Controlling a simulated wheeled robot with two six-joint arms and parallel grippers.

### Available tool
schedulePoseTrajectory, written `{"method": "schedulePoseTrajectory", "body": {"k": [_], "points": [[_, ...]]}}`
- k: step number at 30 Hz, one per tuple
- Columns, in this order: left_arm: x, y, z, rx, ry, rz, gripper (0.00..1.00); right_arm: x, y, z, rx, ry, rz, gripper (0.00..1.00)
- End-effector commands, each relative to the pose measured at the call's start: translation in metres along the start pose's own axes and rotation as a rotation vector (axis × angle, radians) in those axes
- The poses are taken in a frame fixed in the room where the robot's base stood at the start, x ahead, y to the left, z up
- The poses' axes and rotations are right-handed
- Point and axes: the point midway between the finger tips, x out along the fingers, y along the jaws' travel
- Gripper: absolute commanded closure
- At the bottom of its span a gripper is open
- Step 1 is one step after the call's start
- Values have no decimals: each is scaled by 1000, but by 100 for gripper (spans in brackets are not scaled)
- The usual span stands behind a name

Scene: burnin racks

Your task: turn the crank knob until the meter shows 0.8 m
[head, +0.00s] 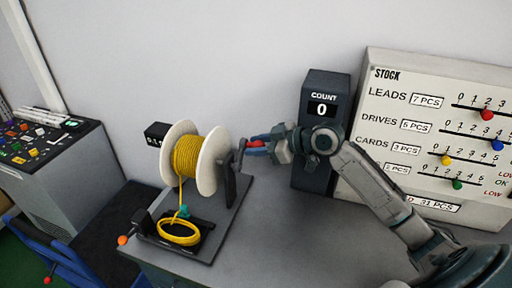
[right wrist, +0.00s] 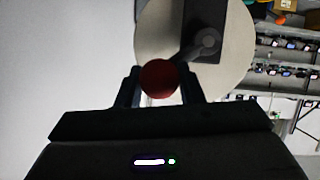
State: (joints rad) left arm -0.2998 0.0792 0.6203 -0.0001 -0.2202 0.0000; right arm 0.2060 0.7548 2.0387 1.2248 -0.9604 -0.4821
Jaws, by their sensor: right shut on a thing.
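The red crank knob (head: 256,143) sits on the crank arm (head: 240,153) at the right side of a white spool (head: 207,163) wound with yellow cable (head: 186,157). My right gripper (head: 262,146) is shut on the knob. In the right wrist view the red knob (right wrist: 158,78) lies between the two fingers (right wrist: 160,88), with the spool's pale flange (right wrist: 155,35) behind. The small black meter (head: 157,131) stands behind the spool, which partly hides it; its digits are too small to read surely. My left gripper is not in view.
Yellow cable runs down to a coil (head: 180,232) on the black base plate (head: 207,245). An orange-tipped lever (head: 122,240) stands at its left. A COUNT box (head: 321,130) showing 0 and a STOCK board (head: 440,130) stand to the right. Grey table (head: 290,235) is clear in front.

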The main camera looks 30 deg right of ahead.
Motion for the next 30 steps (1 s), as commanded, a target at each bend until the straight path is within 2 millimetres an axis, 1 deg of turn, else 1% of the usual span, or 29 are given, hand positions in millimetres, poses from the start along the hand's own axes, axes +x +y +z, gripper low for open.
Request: {"method": "schedulePoseTrajectory", "body": {"k": [8,20,30], "points": [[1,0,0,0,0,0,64,0,-1,1,1,-2,-3,88],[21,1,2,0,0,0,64,10,6,23,2,-1,-4,88],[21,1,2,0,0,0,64,10,7,23,1,0,-4,88]]}}
